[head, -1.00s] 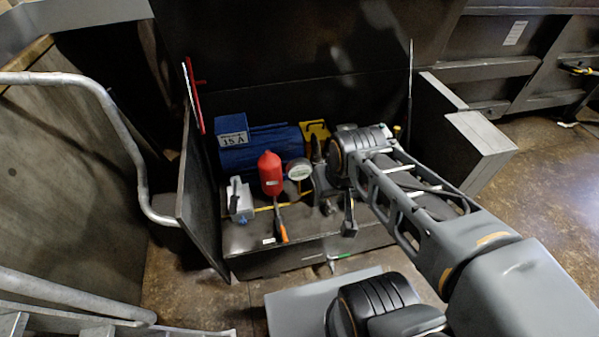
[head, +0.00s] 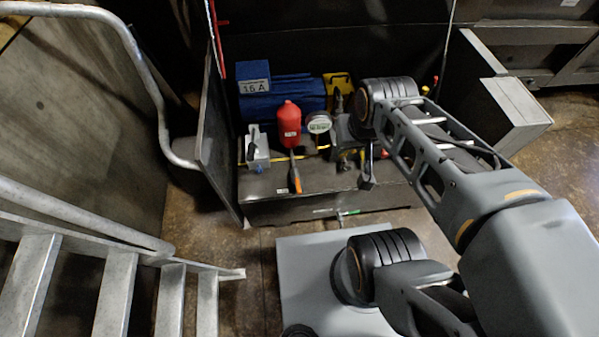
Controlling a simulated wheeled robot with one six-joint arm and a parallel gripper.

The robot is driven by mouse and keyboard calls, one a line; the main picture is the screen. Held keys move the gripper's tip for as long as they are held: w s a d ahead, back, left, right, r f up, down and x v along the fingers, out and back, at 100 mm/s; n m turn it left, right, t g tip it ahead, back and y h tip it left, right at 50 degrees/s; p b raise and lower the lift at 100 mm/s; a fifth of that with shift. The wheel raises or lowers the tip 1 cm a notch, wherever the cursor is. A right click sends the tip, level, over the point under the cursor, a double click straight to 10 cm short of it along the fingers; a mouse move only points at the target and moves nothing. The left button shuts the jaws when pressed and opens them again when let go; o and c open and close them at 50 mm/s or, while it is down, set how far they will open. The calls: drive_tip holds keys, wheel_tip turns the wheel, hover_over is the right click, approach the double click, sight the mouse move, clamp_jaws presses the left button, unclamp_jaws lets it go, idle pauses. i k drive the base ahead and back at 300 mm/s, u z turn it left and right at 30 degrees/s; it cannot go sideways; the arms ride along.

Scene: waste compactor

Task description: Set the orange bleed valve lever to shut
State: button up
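The orange bleed valve lever (head: 295,180) hangs at the front of the open compactor bay in the head view. Its orange grip points down toward the bay's front edge, just below a red bottle-shaped canister (head: 289,126). My gripper (head: 367,178) is to the right of the lever, clearly apart from it, pointing down near the bay's front edge. It is small and dark, so its finger opening does not show. My forearm and wrist hide the right part of the bay.
A blue pump unit (head: 290,97) reading 16 A stands behind the canister. A round gauge (head: 319,123) and a grey box with a small handle (head: 255,152) flank it. An open door panel (head: 214,140) bounds the left; metal steps (head: 115,290) and a handrail (head: 150,70) are further left.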

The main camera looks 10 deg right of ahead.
sight(297, 178)
drive_tip(key=z, duration=0.4)
drive_tip(key=k, duration=0.55)
drive_tip(key=u, duration=1.3)
drive_tip(key=i, duration=0.5)
drive_tip(key=z, duration=0.05)
